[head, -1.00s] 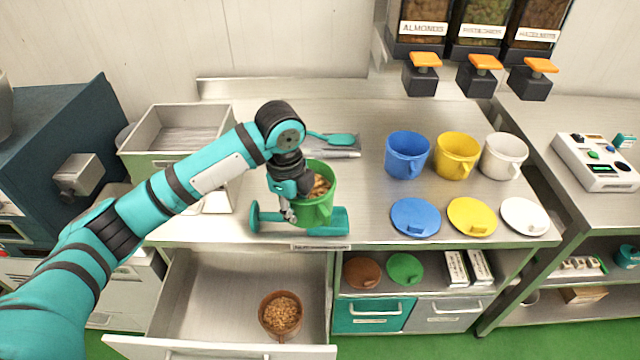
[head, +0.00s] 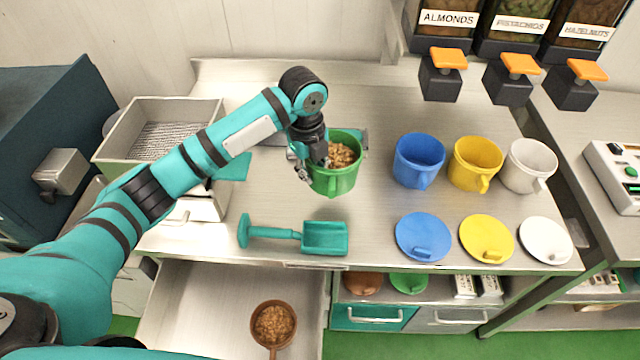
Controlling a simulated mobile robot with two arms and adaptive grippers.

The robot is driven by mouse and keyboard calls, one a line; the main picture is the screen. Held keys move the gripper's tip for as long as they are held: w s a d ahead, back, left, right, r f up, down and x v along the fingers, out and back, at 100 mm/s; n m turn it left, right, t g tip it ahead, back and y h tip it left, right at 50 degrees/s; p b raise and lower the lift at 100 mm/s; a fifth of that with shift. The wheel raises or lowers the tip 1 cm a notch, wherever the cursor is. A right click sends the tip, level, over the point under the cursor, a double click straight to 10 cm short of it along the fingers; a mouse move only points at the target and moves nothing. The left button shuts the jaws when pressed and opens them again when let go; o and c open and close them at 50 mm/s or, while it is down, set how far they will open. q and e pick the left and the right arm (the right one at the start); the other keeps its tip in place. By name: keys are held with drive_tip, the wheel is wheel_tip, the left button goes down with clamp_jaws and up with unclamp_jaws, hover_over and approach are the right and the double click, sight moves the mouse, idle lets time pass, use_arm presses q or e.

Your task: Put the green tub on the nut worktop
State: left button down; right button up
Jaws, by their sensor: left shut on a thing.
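The green tub (head: 332,180) holds brown nuts and is at the middle of the steel nut worktop (head: 380,105). My left gripper (head: 306,170) is shut on the tub at its left side. The tub looks upright. Whether its base touches the worktop or hangs just above it I cannot tell. My right gripper is not in view.
A teal scoop (head: 300,236) lies at the front edge. Blue (head: 418,160), yellow (head: 475,163) and white (head: 528,165) tubs stand to the right, with matching lids before them. An open drawer below holds a brown tub (head: 273,325). Dispensers (head: 445,75) overhang the back right.

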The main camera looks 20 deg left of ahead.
use_arm(q)
drive_tip(key=f, duration=0.1)
drive_tip(key=f+p, duration=0.1)
drive_tip(key=f, duration=0.1)
drive_tip(key=s+f, duration=0.1)
drive_tip(key=f, duration=0.1)
drive_tip(key=shift+f, duration=0.2)
wheel_tip(320, 180, down, 2)
drive_tip(key=shift+w+f+p, duration=0.15)
drive_tip(key=shift+f+p, duration=0.1)
drive_tip(key=shift+p, duration=0.15)
drive_tip(key=shift+f, duration=0.3)
drive_tip(key=c, duration=1.9)
unclamp_jaws()
drive_tip(key=shift+f, duration=0.15)
drive_tip(key=shift+c, duration=0.2)
drive_tip(key=o, duration=0.4)
drive_tip(key=shift+o, duration=0.4)
wheel_tip(320, 180, up, 12)
drive_tip(key=b, duration=0.2)
drive_tip(key=shift+s+a, duration=0.25)
drive_tip(key=shift+s, duration=0.05)
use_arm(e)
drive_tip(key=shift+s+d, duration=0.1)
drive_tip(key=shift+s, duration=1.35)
